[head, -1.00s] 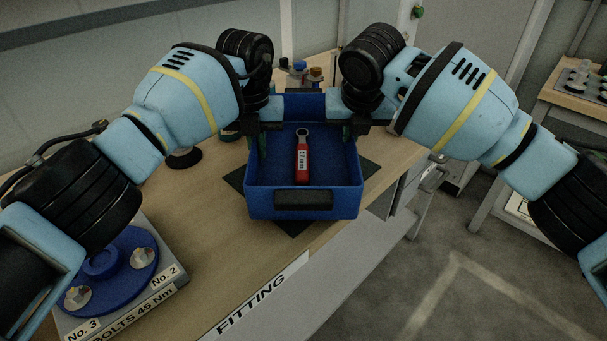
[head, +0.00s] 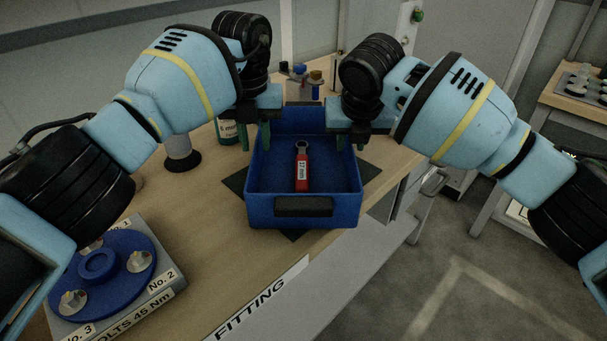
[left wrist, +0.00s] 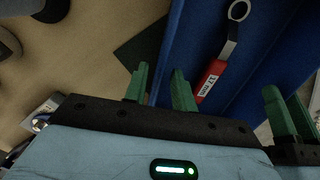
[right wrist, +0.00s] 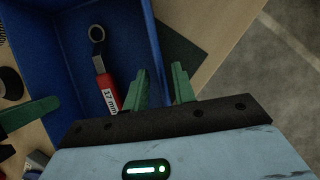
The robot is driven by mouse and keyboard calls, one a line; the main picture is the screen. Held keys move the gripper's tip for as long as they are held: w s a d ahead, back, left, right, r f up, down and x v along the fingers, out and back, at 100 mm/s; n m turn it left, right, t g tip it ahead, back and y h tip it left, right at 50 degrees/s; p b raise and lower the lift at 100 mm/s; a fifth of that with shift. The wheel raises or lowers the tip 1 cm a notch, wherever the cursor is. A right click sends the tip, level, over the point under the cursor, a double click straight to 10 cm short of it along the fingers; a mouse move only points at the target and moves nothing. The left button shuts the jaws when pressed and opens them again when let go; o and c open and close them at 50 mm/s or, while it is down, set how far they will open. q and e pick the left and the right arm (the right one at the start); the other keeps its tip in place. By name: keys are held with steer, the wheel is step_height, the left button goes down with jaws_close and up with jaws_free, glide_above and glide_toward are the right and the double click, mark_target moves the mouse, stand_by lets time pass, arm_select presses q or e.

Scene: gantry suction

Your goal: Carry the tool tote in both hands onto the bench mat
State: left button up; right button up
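The blue tool tote (head: 258,213) stands upright on the dark bench mat (head: 369,172), whose corners show around it. A red-handled wrench marked 17 mm (head: 302,172) lies inside, also visible in the left wrist view (left wrist: 210,80) and right wrist view (right wrist: 108,88). My left gripper (head: 254,136) is at the tote's left wall, its green fingers apart; the left wrist view shows a clear gap between them (left wrist: 160,85). My right gripper (head: 346,143) is at the right wall, its fingers also apart (right wrist: 161,88). Both sit high, near the rim. Whether any finger touches the walls cannot be told.
A grey fixture with a blue disc (head: 70,290) and bolts stands at the front left of the bench. A green container (head: 228,133) and small bottles (head: 316,82) stand behind. The bench edge labelled FITTING (head: 250,310) runs close in front of the tote.

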arm_select(q)
steer(key=r, duration=0.7)
steer(key=shift+s+r, duration=0.2)
steer(key=shift+r, duration=0.2)
arm_select(e)
steer(key=v, duration=1.2)
arm_select(q)
steer(key=o, duration=1)
arm_select(e)
steer(key=o, duration=1)
